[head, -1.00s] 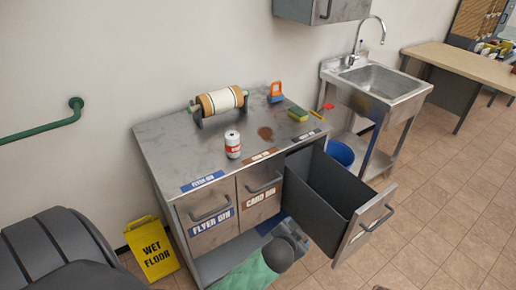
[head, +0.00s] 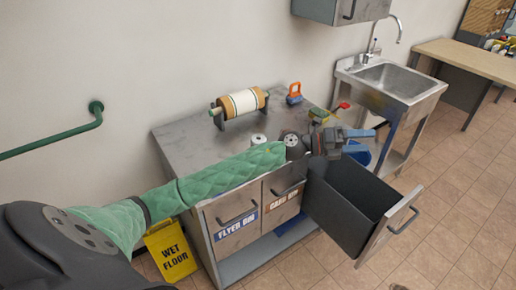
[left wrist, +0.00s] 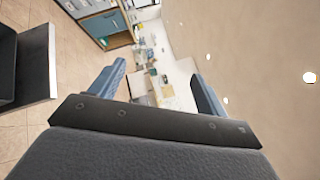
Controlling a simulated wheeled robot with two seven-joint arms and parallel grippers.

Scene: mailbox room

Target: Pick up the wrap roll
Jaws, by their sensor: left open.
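The wrap roll (head: 243,103), a brown and white striped cylinder, lies across a dark stand at the back of the metal counter (head: 185,137). My left gripper (head: 364,140) is over the counter's right front, near the open drawer, to the right of and nearer than the roll and apart from it. Its blue fingers are spread, with nothing between them; they also show open in the left wrist view (left wrist: 160,76), where the roll is not seen. My right gripper is not in view.
A can (head: 258,139) is partly hidden behind my left arm. An orange and blue item (head: 294,94) and a sponge (head: 318,113) stand right of the roll. An open drawer (head: 350,205) juts out at the front. A sink (head: 392,80) is at the right.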

